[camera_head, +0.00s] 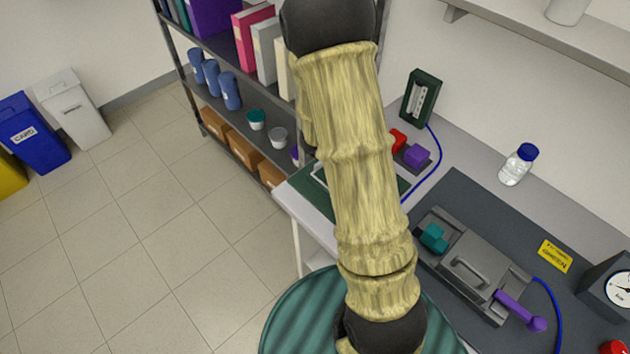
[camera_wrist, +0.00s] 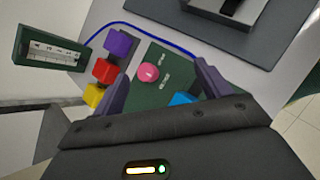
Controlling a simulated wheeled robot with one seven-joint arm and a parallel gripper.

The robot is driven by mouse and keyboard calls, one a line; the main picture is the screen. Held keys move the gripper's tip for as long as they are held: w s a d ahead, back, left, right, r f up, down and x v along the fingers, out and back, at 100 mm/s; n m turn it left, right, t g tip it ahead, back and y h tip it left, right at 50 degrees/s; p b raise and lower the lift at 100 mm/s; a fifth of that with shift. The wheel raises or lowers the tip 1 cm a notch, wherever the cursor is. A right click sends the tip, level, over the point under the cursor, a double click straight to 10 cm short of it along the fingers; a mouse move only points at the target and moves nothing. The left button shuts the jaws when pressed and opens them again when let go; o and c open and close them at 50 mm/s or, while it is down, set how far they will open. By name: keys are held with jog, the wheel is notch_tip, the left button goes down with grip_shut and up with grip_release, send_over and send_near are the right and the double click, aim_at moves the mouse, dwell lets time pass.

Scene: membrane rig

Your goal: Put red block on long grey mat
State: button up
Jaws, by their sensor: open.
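The red block (camera_wrist: 105,70) stands between a purple block (camera_wrist: 118,42) and a yellow block (camera_wrist: 93,95) in the wrist view. In the head view the red block (camera_head: 398,139) shows partly behind my arm, beside the purple block (camera_head: 416,156). My gripper (camera_wrist: 162,71) is open and empty above the green board (camera_wrist: 155,95); the red block lies left of its left finger. My arm hides the gripper in the head view. The long grey mat, taken as the dark sheet (camera_head: 480,203) on the bench, lies right of the blocks; part shows at the wrist view's top (camera_wrist: 285,30).
A pink round knob (camera_wrist: 148,72) and a blue block (camera_wrist: 180,98) are between the fingers. A green gauge (camera_head: 422,97) with a blue cable stands behind the blocks. A grey rig (camera_head: 480,265) occupies the mat's front. A bottle (camera_head: 517,165) stands behind it.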

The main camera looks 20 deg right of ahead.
jog(key=s+a+r+m+t+y, duration=0.1)
jog(key=a+r+m+y, duration=0.3)
jog(key=a, duration=0.5)
jog(key=s+a+r+m+t+y, duration=0.2)
jog(key=s+a+r+m+y, duration=0.1)
jog(key=a+m, duration=0.4)
jog(key=shift+s+a+r+m+t+y, duration=0.15)
jog(key=shift+a+r+m+t+y, duration=0.2)
jog(key=shift+a+r+y, duration=0.5)
jog(key=shift+f, duration=0.15)
